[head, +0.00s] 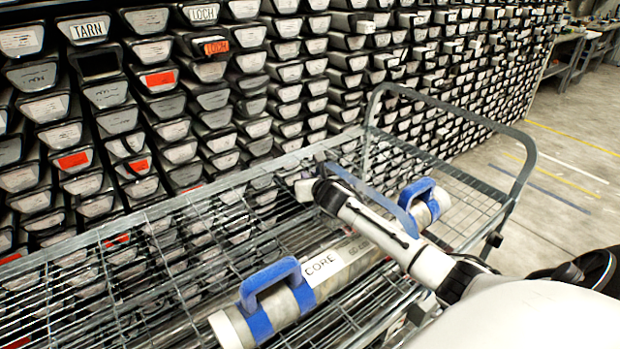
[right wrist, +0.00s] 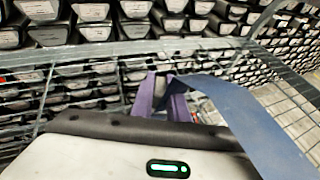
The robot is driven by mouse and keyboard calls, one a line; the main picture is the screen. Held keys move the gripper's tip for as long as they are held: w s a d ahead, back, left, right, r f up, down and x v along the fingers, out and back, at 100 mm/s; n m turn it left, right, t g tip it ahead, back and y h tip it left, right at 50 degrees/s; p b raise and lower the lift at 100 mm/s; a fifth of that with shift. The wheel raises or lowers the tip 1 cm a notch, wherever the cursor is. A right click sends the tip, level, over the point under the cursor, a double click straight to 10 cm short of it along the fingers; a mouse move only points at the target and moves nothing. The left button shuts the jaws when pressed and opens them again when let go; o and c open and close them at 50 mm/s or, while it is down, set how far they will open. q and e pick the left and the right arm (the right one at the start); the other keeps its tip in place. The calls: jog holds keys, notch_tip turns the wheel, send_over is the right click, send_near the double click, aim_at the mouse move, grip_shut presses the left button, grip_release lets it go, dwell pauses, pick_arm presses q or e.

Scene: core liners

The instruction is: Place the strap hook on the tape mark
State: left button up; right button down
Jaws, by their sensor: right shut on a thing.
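My right gripper (head: 306,189) is over the wire cart, at the end of my white arm coming in from the lower right. A blue strap (head: 372,190) runs from near the gripper toward the right, above my arm. In the right wrist view the strap (right wrist: 250,118) is a broad blue band leading from the finger area to the lower right. The gripper is shut on the strap hook; its small grey end is hard to make out between the fingers (right wrist: 164,97). I cannot pick out the tape mark. My left gripper is not in view.
A grey tube labelled CORE (head: 345,262) with two blue handles lies on the wire cart (head: 90,250). The cart's raised rail (head: 455,120) stands at right. Shelves of labelled boxes (head: 210,100) fill the back. Open floor (head: 560,170) with coloured lines lies right.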

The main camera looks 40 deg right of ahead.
jog(key=c, duration=2.2)
grip_release()
jog(key=shift+f, duration=0.15)
jog(key=o, duration=0.5)
jog(key=shift+s+r, duration=0.1)
jog(key=shift+r, duration=0.15)
jog(key=p+v, duration=0.1)
jog(key=v, duration=1)
jog(key=shift+s+a+r, duration=0.1)
jog(key=shift+s+a, duration=0.15)
jog(key=shift+s, duration=0.05)
